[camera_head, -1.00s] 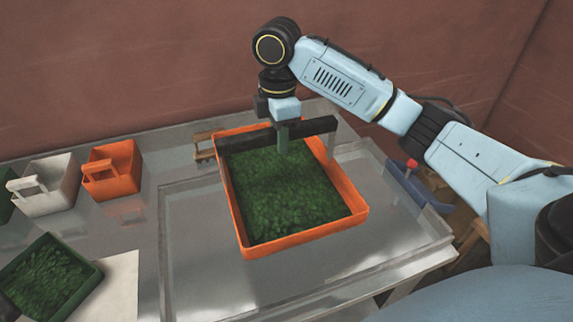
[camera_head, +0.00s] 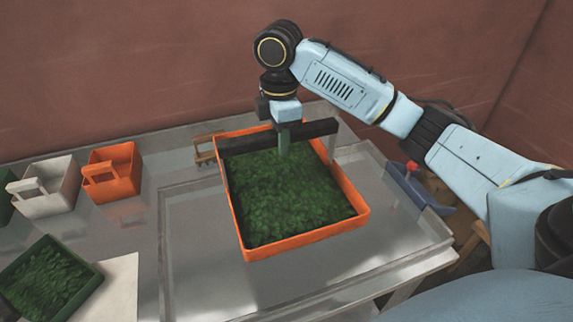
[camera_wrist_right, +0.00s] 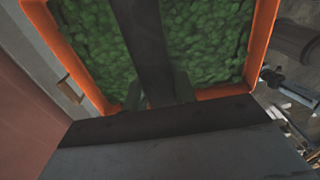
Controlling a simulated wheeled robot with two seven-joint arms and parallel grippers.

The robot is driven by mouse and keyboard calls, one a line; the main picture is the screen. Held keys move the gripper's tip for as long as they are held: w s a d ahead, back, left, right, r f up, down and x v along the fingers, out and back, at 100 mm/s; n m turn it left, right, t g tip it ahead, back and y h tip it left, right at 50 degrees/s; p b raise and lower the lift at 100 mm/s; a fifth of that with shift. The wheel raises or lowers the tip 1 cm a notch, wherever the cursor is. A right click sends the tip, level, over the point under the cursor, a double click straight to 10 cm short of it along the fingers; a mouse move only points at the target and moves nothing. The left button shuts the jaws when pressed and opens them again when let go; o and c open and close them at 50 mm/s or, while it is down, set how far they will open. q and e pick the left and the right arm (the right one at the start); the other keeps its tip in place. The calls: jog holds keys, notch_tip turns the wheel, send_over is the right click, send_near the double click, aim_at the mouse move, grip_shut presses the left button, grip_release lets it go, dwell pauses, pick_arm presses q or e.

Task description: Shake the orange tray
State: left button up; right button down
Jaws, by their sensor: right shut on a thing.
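The orange tray (camera_head: 300,239) is a square open tray full of green leafy material (camera_head: 290,200). It is over the clear rectangular pan on the metal table. My right gripper (camera_head: 284,150) points down at the back part of the tray. Its greenish fingers (camera_wrist_right: 163,92) are shut at a dark bar (camera_head: 243,144) that runs across the tray; the exact contact is partly hidden. In the right wrist view, the tray's orange walls (camera_wrist_right: 262,45) show on both sides, with the leaves between them. My left gripper is not in view.
An orange basket (camera_head: 112,170), a white basket (camera_head: 45,187) and a green tray of leaves (camera_head: 50,278) are on the left. A wooden piece (camera_head: 206,150) is beside the tray's back left. A blue item with a red knob (camera_head: 418,188) is at the right. A wall closes the back.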

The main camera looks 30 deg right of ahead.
aim_at(264, 136)
jog(key=a, duration=0.3)
jog(key=shift+a+r, duration=0.1)
jog(key=shift+a, duration=0.15)
jog(key=d, duration=0.5)
jog(key=a, duration=0.5)
jog(key=shift+d, duration=2.55)
